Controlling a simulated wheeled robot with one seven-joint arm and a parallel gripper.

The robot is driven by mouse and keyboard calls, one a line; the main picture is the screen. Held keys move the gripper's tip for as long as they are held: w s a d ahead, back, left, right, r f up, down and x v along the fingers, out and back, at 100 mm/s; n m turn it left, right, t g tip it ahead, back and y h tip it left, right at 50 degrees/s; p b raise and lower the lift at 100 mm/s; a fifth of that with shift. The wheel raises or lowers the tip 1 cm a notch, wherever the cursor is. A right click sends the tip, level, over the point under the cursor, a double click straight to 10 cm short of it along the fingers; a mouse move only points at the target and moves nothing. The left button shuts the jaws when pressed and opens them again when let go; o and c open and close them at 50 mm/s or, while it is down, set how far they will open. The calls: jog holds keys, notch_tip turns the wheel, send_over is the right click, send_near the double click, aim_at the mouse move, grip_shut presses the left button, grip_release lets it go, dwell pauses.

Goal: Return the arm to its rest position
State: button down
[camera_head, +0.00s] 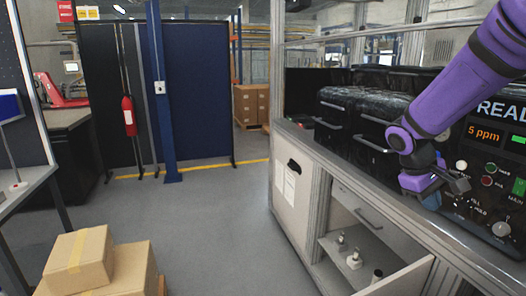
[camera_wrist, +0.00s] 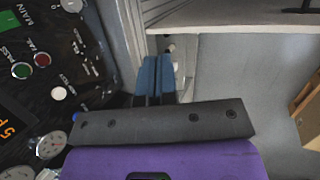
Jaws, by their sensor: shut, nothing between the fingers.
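My purple arm (camera_head: 450,80) reaches in from the upper right of the head view. My gripper (camera_head: 460,186) is in front of the black control panel, over the front edge of the workbench. In the wrist view its two blue fingers (camera_wrist: 157,76) lie side by side, shut with nothing between them. The panel (camera_head: 490,165) shows an orange "5 ppm" display, buttons and a knob. My arm hides part of the panel and its lettering. I cannot tell the gap between my gripper and the panel.
The bench cabinet (camera_head: 297,195) is open below, with small white parts (camera_head: 353,260) inside. Black drawer units (camera_head: 365,110) stand on the bench. Cardboard boxes (camera_head: 80,258) stand at lower left. The grey floor (camera_head: 220,220) between is clear.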

jog(key=s+a+r+m+t+y, duration=0.1)
jog(key=s+a+r+t+y, duration=0.1)
jog(key=s+r, duration=0.2)
jog(key=s+a+r+m+t+y, duration=0.1)
jog(key=s+a+r+t, duration=0.1)
jog(key=s, duration=0.8)
jog(key=s+a+r+m+t+y, duration=0.2)
jog(key=s+a+r, duration=0.2)
jog(key=s, duration=0.3)
jog(key=shift+s+a+r+y, duration=0.2)
jog(key=shift+s+r+y, duration=0.1)
jog(key=shift+r, duration=0.5)
